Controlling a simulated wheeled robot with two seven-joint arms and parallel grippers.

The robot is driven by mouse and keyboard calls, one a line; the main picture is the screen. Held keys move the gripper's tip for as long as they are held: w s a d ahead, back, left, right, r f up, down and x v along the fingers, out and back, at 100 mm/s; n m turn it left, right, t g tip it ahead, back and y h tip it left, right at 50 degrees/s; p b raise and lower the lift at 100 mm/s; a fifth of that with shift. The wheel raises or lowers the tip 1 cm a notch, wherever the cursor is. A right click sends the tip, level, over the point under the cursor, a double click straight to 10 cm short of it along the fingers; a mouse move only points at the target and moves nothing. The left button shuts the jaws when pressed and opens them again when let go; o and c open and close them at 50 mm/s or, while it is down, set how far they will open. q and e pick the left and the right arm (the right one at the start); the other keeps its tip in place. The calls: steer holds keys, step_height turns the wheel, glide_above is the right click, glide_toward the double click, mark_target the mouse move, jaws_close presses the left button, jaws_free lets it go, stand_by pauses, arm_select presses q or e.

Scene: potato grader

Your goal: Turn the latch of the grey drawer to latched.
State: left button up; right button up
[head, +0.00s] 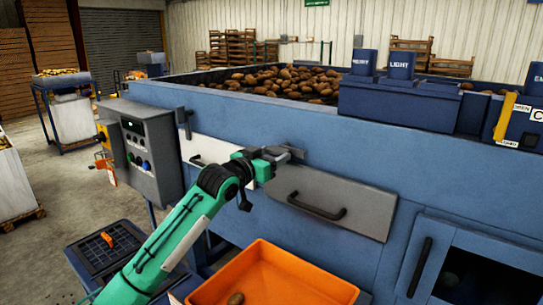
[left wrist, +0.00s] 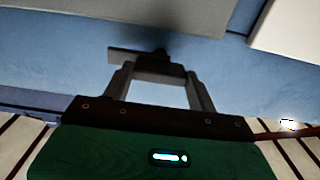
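The grey drawer (head: 335,200) sits in the blue machine front, with a dark bar handle (head: 316,207); it looks closed. Its latch (head: 291,151) is a small grey bar at the drawer's upper left edge, partly hidden by my gripper. My left gripper (head: 276,158) is right at this latch. In the left wrist view the two fingers (left wrist: 160,72) stand apart, with the latch's grey bar (left wrist: 122,55) and dark pivot across their tips. I cannot tell whether they touch it. My right gripper is in neither view.
A white drawer (head: 206,151) is left of my gripper, with its own latch (head: 184,120) above it. A grey control box (head: 153,160) sticks out at the left. An orange crate (head: 300,270) stands below the grey drawer. Potatoes (head: 285,82) fill the machine top.

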arm_select(q)
steer(key=shift+c, duration=0.9)
steer(key=shift+m, duration=0.4)
steer(key=m, duration=0.3)
steer(key=shift+r, duration=0.1)
steer(key=m+p, duration=0.1)
steer(key=m, duration=0.3)
steer(key=m+p, duration=0.2)
steer(key=m, duration=0.3)
steer(key=shift+r, duration=0.1)
steer(key=m+p, duration=0.1)
steer(key=m, duration=0.2)
steer(key=shift+p, duration=0.3)
steer(key=shift+m+p, duration=0.35)
steer(key=shift+m, duration=0.65)
steer(key=shift+f, duration=0.2)
